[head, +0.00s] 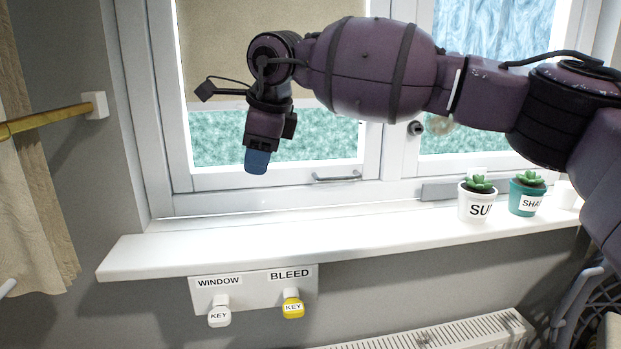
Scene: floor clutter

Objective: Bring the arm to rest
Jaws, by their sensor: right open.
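My right arm reaches in from the right side of the head view, bent across the front of the window (190,100). Its gripper (257,162) hangs at the arm's end, pointing down, above the left part of the windowsill. Nothing shows held in it. The fingers overlap from this angle, so the gap between them is hard to see. The gripper is apart from the sill and the keys. My left gripper is not in view.
The white windowsill (300,232) carries two potted plants, one in a white pot (476,206) and one in a teal pot (525,198). Below it a key holder (255,283) has a white key (219,316) and a yellow key (293,307). A radiator (450,333) stands lower right.

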